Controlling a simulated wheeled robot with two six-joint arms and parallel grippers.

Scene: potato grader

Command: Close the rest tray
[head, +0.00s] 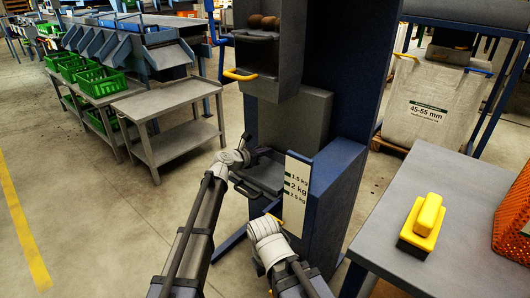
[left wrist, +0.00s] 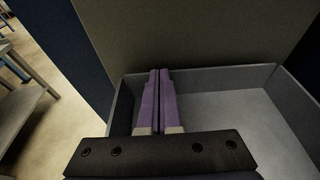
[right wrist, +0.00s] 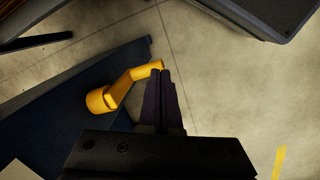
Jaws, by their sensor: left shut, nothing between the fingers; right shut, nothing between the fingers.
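The rest tray, a shallow grey open tray (head: 266,176), sticks out from the lower front of the dark machine. In the left wrist view its bare floor (left wrist: 235,115) and walls fill the right side. My left gripper (head: 262,152) is shut and empty, at the tray's left side; in the left wrist view its purple fingers (left wrist: 158,95) overlap the tray's left back corner. I cannot tell whether they touch it. My right gripper (right wrist: 160,85) is shut and empty, its tips beside a yellow crank handle (right wrist: 128,82). Contact there is unclear.
A white scale plate (head: 296,190) marked in kg stands right of the tray. A yellow-handled drawer or hopper (head: 240,75) is above. A grey table (head: 450,190) with a yellow block-shaped tool (head: 423,222) is at right. A grey side table (head: 170,100) and green crates (head: 98,82) are at left.

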